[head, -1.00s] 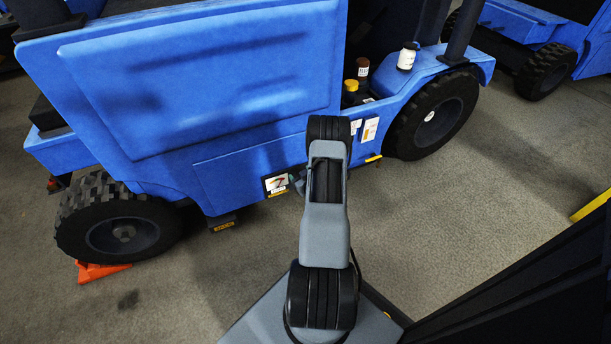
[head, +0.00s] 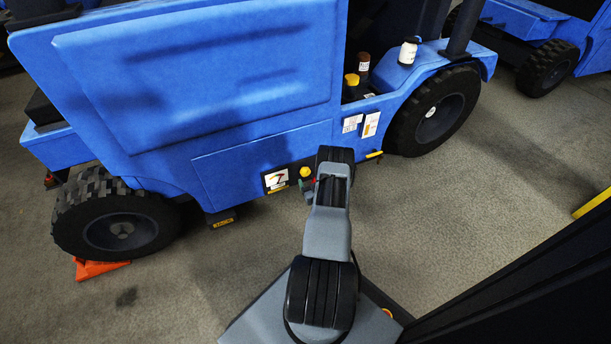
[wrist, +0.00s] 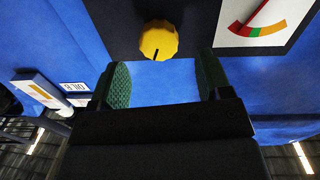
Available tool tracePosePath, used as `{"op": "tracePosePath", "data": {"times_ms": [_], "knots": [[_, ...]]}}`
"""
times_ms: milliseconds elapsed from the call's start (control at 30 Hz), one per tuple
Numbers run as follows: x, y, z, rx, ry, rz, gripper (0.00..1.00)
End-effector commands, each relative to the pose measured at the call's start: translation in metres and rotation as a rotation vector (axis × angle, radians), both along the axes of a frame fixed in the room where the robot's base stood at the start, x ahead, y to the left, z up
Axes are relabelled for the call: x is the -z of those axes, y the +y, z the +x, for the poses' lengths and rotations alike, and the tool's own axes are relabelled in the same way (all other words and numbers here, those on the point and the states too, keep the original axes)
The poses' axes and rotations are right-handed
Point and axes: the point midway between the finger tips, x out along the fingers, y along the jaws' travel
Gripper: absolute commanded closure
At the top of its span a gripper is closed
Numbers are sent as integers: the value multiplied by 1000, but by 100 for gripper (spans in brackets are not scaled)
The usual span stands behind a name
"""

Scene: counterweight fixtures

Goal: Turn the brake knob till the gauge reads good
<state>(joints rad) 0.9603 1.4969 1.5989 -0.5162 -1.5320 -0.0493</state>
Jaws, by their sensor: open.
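The yellow brake knob (head: 305,172), ridged with a dark mark on its face, sits on a dark panel low on the blue vehicle's side. In the wrist view the knob (wrist: 158,41) shows just past the fingertips, in line with the gap between them. My gripper (wrist: 161,64) is open, with green pads and nothing between them. The gauge (head: 276,181) is beside the knob; in the wrist view the white gauge (wrist: 257,20) has a red, orange and green arc. Its needle points toward the arc's left part; the upper dial is cut off.
The blue vehicle (head: 200,80) stands close in front, with black wheels (head: 123,232) and an orange chock (head: 100,268). Several bottles (head: 408,50) stand on it. A second blue vehicle (head: 540,30) is behind at right. The floor (head: 480,200) at right is clear.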

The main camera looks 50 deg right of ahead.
Motion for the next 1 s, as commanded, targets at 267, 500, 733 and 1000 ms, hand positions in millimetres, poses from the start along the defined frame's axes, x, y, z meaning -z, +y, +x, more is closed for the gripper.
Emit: {"op": "tracePosePath", "data": {"times_ms": [267, 500, 733, 1000], "knots": [[2, -17, 35, -1, 0, -2, 29], [0, -22, 47, -1, 1, 0, 29], [0, -23, 48, 0, 1, 0, 29], [0, -23, 47, 0, 1, 0, 48]]}}
